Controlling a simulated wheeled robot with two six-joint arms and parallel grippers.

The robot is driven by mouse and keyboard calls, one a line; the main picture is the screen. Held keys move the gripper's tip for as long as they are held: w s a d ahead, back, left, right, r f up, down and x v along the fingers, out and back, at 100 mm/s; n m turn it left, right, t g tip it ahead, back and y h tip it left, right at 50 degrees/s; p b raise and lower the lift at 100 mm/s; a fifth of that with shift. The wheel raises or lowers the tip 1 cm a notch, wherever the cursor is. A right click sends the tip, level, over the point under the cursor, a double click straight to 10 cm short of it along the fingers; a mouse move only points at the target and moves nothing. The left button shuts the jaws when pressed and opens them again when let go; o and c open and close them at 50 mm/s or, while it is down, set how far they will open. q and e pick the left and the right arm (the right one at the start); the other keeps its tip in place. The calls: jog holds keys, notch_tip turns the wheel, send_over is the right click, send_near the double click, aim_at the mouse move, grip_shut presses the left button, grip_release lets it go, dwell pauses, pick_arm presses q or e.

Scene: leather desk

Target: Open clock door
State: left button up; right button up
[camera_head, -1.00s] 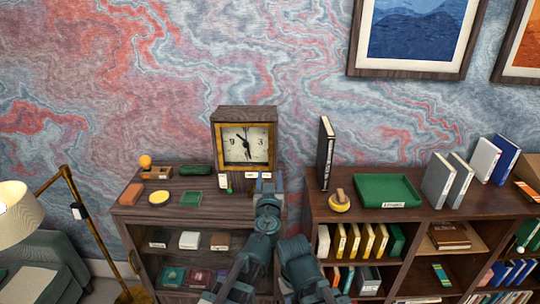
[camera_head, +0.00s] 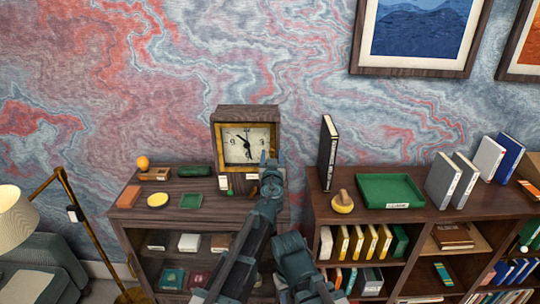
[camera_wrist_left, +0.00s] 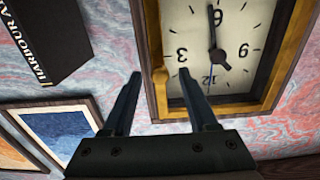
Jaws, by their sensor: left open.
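The clock (camera_head: 217,136) is a dark wooden box with a white dial and a brass-framed door (camera_head: 277,141), standing on the left cabinet. The door looks shut. My left gripper (camera_head: 269,158) is open in front of the clock's lower right side. In the left wrist view the clock appears upside down, with its brass door frame (camera_wrist_left: 287,75). A small brass handle (camera_wrist_left: 160,82) on the frame's edge shows between the two fingers of my left gripper (camera_wrist_left: 160,74). The fingers look apart from the handle; exact depth is hard to tell.
A black book (camera_head: 327,152) stands upright to the right of the clock, across a gap between cabinets.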

pick_arm(q)
grip_shut()
dwell(1.4)
